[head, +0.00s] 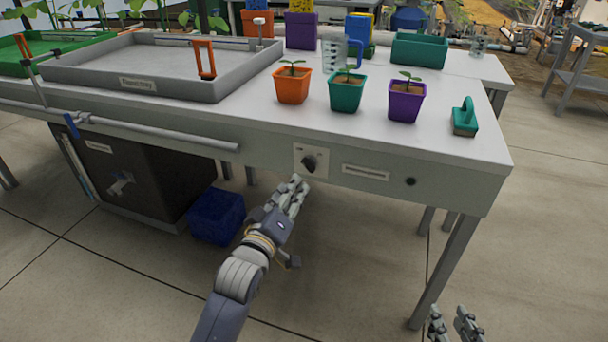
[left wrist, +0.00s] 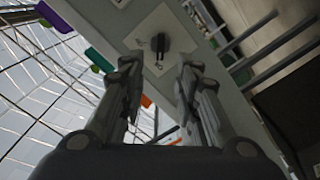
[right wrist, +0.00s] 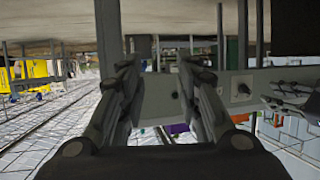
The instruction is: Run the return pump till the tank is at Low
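A black rotary knob (head: 309,163) sits on a pale switch plate on the bench's front apron. My left gripper (head: 297,187) is just below and in front of it. In the left wrist view the knob (left wrist: 160,43) lies ahead between the two spread fingers, apart from them; the gripper is open and empty. My right gripper (head: 455,325) is low at the bottom right, open and empty, far from the knob. The dark tank (head: 150,175) stands under the bench at left, with a pale strip on its left side. Its level cannot be read.
The flood tray (head: 180,91) stands on the bench at left. Orange, teal and purple seedling pots (head: 406,105) and a teal brush-like tool (head: 465,117) stand near the front edge. A blue crate (head: 216,216) is on the floor. A grey pipe (head: 160,133) runs along the front.

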